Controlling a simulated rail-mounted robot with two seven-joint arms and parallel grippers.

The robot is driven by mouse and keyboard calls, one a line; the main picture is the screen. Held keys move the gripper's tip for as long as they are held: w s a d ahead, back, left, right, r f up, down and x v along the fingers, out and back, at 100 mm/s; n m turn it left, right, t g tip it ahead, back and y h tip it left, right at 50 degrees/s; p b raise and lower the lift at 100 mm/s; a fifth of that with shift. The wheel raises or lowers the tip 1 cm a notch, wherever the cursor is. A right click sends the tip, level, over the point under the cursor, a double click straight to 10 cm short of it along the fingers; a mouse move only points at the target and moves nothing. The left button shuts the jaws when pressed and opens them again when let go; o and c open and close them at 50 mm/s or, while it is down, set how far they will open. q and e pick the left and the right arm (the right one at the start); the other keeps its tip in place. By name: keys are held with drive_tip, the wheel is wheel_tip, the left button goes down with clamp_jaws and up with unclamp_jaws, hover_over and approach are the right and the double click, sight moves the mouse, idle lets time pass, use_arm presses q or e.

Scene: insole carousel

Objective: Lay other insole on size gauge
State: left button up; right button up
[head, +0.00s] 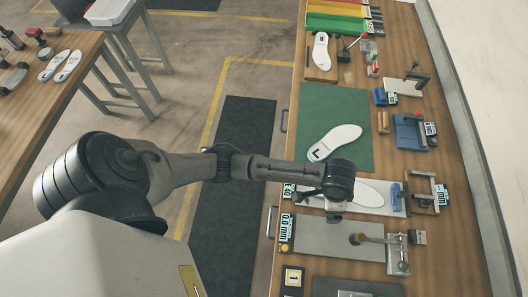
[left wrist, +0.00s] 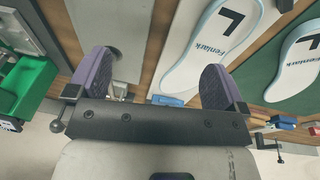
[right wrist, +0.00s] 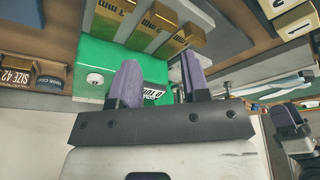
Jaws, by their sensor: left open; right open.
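A white insole (head: 372,193) lies flat on the white size gauge (head: 302,198), its toe towards the gauge's blue slider (head: 398,196). In the left wrist view this insole (left wrist: 215,50) shows a black L. A second white insole (head: 336,142) lies on the green mat (head: 345,105); it also shows an L in the left wrist view (left wrist: 298,58). My left gripper (left wrist: 158,72) is open and empty, above the near side of the size gauge. The arm hides the heel of the gauge's insole in the head view. My right gripper (right wrist: 160,78) is open and empty, outside the head view.
A grey plate with a 0.0 mm display (head: 286,228) sits nearer than the size gauge. Another insole (head: 320,48) lies on a wooden board at the far end. Clamps and fixtures line the right edge. A green block (right wrist: 100,65) and brass blocks (right wrist: 160,14) face my right gripper.

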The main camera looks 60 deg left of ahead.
use_arm(q)
drive_tip(key=shift+n+t+h, duration=0.6)
drive_tip(key=shift+n+t, duration=0.2)
drive_tip(key=s, duration=0.3)
drive_tip(key=s+a+f, duration=0.1)
drive_tip(key=s, duration=0.2)
drive_tip(key=s+f, duration=0.1)
drive_tip(key=s, duration=0.2)
drive_tip(key=shift+s+a+f, duration=0.1)
drive_tip(key=shift+s+a, duration=0.05)
drive_tip(key=shift+s, duration=0.15)
drive_tip(key=s+a+r+n+t+y, duration=0.1)
drive_tip(key=s+a+n+y, duration=0.1)
drive_tip(key=s+a, duration=0.7)
drive_tip(key=shift+s+a+n+y, duration=0.2)
drive_tip(key=shift+s+n+y, duration=0.2)
drive_tip(key=shift+s, duration=1.15)
